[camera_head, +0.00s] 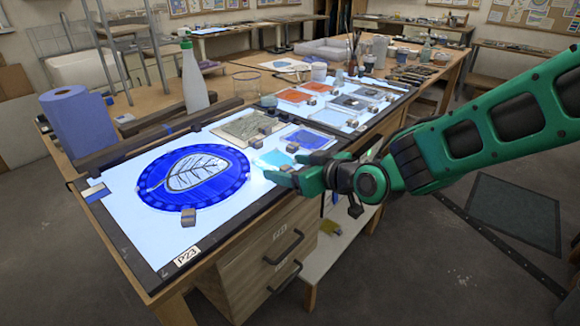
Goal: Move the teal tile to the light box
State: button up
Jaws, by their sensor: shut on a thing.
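The light box (136,240) is a long glowing white panel in a dark frame on the bench, labelled P23 at its near corner. A pale teal tile (272,158) shows at its right part, just beyond my gripper (276,174). My gripper is shut on the teal tile, reaching in from the right over the front edge of the light box. The fingers hide part of the tile, and I cannot tell whether it touches the panel.
A blue glass disc with a leaf design (220,160) covers much of the panel. Behind the tile lie a textured greyish tile (245,126) and a blue tile (308,139). Small metal blocks (188,217) stand around. A white bottle (193,80) and blue paper roll (80,120) stand behind.

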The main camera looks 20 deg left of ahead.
jog(key=o, duration=1.1)
jog(key=shift+o, duration=0.2)
